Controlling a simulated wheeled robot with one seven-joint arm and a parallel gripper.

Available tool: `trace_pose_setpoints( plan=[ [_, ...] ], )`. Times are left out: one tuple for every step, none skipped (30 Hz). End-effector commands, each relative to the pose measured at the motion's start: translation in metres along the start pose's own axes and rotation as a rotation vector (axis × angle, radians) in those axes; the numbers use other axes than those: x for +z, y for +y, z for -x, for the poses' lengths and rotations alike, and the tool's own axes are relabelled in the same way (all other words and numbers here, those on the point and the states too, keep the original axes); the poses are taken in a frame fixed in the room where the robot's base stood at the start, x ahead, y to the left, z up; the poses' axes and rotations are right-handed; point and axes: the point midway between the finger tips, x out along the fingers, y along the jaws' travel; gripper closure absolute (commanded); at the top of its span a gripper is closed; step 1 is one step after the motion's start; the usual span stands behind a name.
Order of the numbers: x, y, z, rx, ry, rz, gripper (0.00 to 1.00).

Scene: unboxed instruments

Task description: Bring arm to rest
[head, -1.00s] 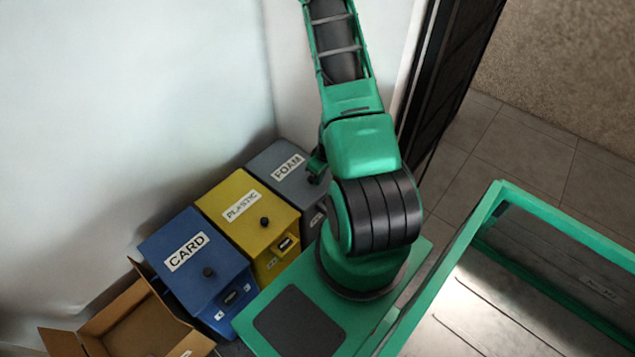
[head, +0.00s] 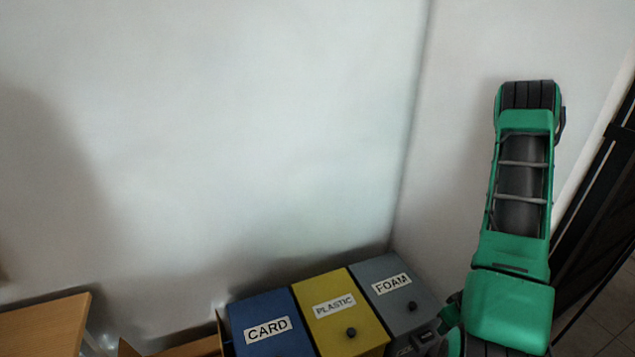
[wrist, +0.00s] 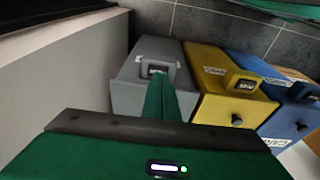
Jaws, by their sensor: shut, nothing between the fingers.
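My gripper (wrist: 165,85) shows in the wrist view as green fingers pressed together with nothing between them. It points toward the grey FOAM bin, covering part of its front; I cannot tell the exact gap. In the head view my green arm (head: 519,190) stands raised on the right, upright against the wall, and the gripper itself does not show there.
A blue CARD bin (head: 270,328), a yellow PLASTIC bin (head: 345,318) and a grey FOAM bin (head: 410,318) stand in a row by the wall. A cardboard box (head: 190,347) is left of them. A wooden table edge (head: 45,325) is at lower left.

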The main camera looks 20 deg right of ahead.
Motion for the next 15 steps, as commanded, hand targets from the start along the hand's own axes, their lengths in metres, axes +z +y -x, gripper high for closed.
trace_pose_setpoints(
  plan=[
    [-0.001, 0.000, 0.001, 0.000, 0.000, 0.000, 1.00],
    [-0.003, 0.001, 0.003, 0.001, 0.001, 0.000, 1.00],
    [-0.005, 0.001, 0.006, 0.001, 0.000, 0.000, 1.00],
    [-0.008, 0.001, 0.009, -0.001, -0.001, 0.000, 1.00],
    [-0.011, 0.001, 0.013, -0.002, -0.002, -0.001, 1.00],
    [-0.016, 0.000, 0.021, -0.004, -0.003, -0.004, 1.00],
    [-0.021, 0.000, 0.027, -0.004, -0.005, -0.005, 1.00],
    [-0.025, 0.000, 0.034, -0.006, -0.009, -0.009, 1.00],
    [-0.031, -0.001, 0.044, -0.008, -0.013, -0.014, 1.00],
    [-0.035, -0.002, 0.052, -0.010, -0.018, -0.018, 1.00],
    [-0.039, -0.004, 0.060, -0.011, -0.023, -0.023, 1.00],
    [-0.044, -0.005, 0.071, -0.012, -0.029, -0.031, 1.00],
    [-0.048, -0.007, 0.079, -0.013, -0.035, -0.037, 1.00],
    [-0.051, -0.008, 0.087, -0.013, -0.040, -0.043, 1.00],
    [-0.056, -0.010, 0.098, -0.013, -0.047, -0.051, 1.00]
  ],
)
